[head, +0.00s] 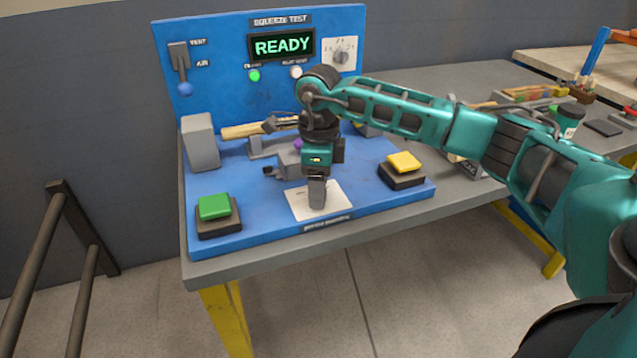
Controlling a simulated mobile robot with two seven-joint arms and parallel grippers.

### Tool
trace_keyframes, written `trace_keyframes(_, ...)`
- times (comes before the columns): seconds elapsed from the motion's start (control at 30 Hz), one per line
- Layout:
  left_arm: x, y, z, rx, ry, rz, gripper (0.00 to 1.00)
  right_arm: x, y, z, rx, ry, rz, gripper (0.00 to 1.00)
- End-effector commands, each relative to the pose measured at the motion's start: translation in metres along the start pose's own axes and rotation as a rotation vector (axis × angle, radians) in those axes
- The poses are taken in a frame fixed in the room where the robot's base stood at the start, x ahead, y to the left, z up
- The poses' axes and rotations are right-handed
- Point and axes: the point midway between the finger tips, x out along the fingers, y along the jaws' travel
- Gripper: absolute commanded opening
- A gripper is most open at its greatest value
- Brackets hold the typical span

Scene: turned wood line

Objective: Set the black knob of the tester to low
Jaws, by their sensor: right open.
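The tester is a blue bench unit (215,170) with a back panel and a READY display (281,45). My right gripper (317,206) points down over a white plate (338,206) near the front edge of the base, its fingers seen nearly edge-on. It is open. No black knob shows clearly on this plate; the gripper covers its middle, and I cannot tell whether the fingers are around anything. A grey dial (342,57) with small markings sits at the panel's upper right; its setting is too small to read. My left gripper is out of view.
A green button (214,206) stands left of the plate, a yellow button (404,162) right of it. A wooden piece (245,130) lies in the fixture behind, partly hidden. A lever with a blue ball (185,89) is on the panel. My right arm crosses the table's right side.

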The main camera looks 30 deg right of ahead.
Motion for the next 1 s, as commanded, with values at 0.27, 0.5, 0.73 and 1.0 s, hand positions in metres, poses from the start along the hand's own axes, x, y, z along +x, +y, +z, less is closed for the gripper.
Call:
trace_keyframes(0.27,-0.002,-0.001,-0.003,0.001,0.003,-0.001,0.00,-0.028,-0.001,0.001,-0.001,-0.003,-0.003,0.63)
trace_keyframes(0.5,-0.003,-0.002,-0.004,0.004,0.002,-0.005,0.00,-0.082,-0.001,0.000,0.000,-0.003,-0.004,0.63)
trace_keyframes(0.73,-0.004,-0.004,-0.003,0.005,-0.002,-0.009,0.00,-0.119,0.000,0.001,0.000,-0.002,-0.002,0.63)
trace_keyframes(1.0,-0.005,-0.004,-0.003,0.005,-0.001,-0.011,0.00,-0.130,0.000,0.000,0.000,0.000,0.001,0.63)
